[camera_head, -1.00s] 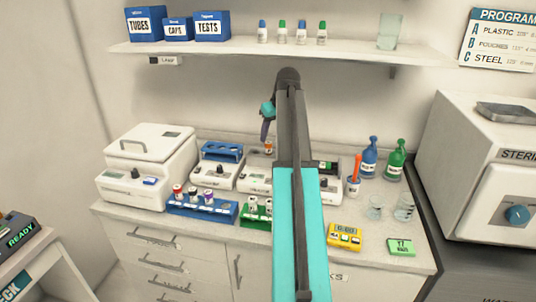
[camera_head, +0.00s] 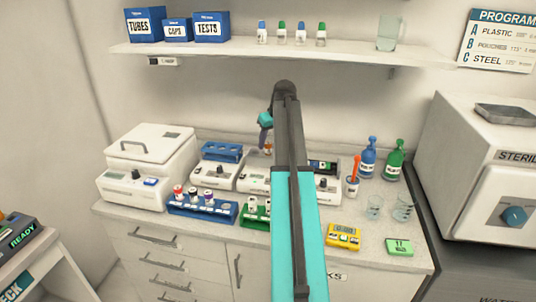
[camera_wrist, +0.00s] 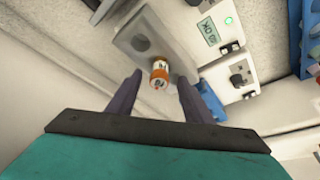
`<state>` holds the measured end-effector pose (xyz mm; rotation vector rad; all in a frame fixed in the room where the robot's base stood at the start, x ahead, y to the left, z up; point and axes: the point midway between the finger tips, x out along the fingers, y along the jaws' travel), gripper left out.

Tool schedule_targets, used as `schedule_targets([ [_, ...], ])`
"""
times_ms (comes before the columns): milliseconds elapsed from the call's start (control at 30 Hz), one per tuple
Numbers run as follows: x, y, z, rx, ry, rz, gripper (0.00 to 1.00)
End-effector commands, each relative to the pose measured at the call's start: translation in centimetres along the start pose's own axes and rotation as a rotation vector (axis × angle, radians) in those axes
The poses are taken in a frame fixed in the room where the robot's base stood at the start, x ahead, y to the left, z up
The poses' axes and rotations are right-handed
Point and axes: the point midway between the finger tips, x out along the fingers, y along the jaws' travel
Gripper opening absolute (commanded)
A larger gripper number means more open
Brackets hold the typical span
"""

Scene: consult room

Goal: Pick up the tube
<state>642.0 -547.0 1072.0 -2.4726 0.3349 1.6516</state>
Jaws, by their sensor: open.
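An orange-and-white tube (camera_wrist: 159,75) stands in or on a grey block with a dark round spot, seen from above in the wrist view. It also shows small in the head view (camera_head: 268,149), near the wall behind the white devices. My gripper (camera_wrist: 159,92) is open, one dark finger on each side of the tube in the picture. The fingertips appear short of the tube, with no contact visible. In the head view my gripper (camera_head: 263,143) points down just left of the tube. The tube's base is hidden.
A blue rack (camera_head: 203,211) with several capped tubes stands at the front of the counter. A centrifuge-like white box (camera_head: 150,160) is at left. Blue and green bottles (camera_head: 395,160) and glass beakers (camera_head: 403,208) stand right. A shelf (camera_head: 280,47) overhangs the arm.

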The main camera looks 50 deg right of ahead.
Motion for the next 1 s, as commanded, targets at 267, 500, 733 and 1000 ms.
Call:
schedule_targets([
  [267, 2.5, 0.0, 0.0, 0.0, -0.001, -0.001, 0.46],
  [500, 3.2, 0.0, 0.0, -0.001, 0.0, 0.0, 0.46],
  [733, 3.2, 0.0, 0.0, -0.001, 0.0, 0.0, 0.46],
  [1000, 3.1, -0.1, 0.0, -0.002, 0.0, 0.0, 0.38],
])
